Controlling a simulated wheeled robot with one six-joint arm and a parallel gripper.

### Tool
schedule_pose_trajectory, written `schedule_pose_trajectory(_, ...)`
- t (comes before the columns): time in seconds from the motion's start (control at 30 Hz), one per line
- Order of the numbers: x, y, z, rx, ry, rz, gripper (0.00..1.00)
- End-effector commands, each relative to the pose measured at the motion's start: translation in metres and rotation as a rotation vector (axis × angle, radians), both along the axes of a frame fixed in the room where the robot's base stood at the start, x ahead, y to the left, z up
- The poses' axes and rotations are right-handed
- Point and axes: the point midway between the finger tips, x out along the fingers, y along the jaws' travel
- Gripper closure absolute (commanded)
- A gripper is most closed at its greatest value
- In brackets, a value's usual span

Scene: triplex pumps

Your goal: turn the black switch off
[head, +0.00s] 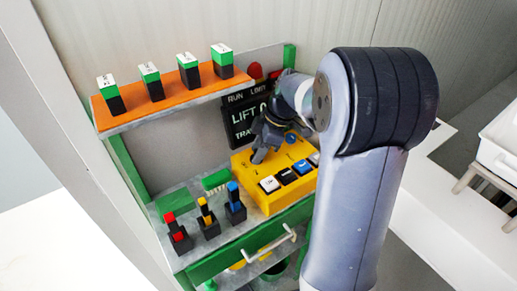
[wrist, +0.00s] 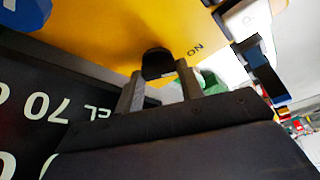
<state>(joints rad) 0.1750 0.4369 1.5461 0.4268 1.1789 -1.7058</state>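The black switch (wrist: 157,63) is a small rounded knob on the yellow control box, with the word ON printed beside it in the wrist view. My gripper (wrist: 160,72) has its two grey fingers apart, one on each side of the knob at its near end. Whether the fingertips touch the knob is hard to tell. In the head view my gripper (head: 259,156) points down at the yellow box (head: 246,164) near its left rear part, and it hides the knob there.
White, black and blue buttons (head: 287,175) line the box's front. A dark display (head: 243,122) stands close behind my gripper. Red, yellow and blue levers (head: 207,216) stand at left. An orange shelf (head: 150,113) holds several green-and-black blocks. A white crate (head: 503,142) is far right.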

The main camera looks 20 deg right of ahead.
Motion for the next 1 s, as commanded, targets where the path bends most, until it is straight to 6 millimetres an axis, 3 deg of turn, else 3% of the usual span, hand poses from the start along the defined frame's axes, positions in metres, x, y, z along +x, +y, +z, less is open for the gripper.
schedule_pose_trajectory(0.2,0.0001,-0.0002,0.0004,0.0,-0.001,0.0,0.86)
schedule_pose_trajectory(0.57,-0.0005,0.0,-0.0007,-0.001,-0.003,-0.064,0.86)
schedule_pose_trajectory(1.0,-0.0024,0.001,-0.001,-0.001,-0.005,-0.411,0.86)
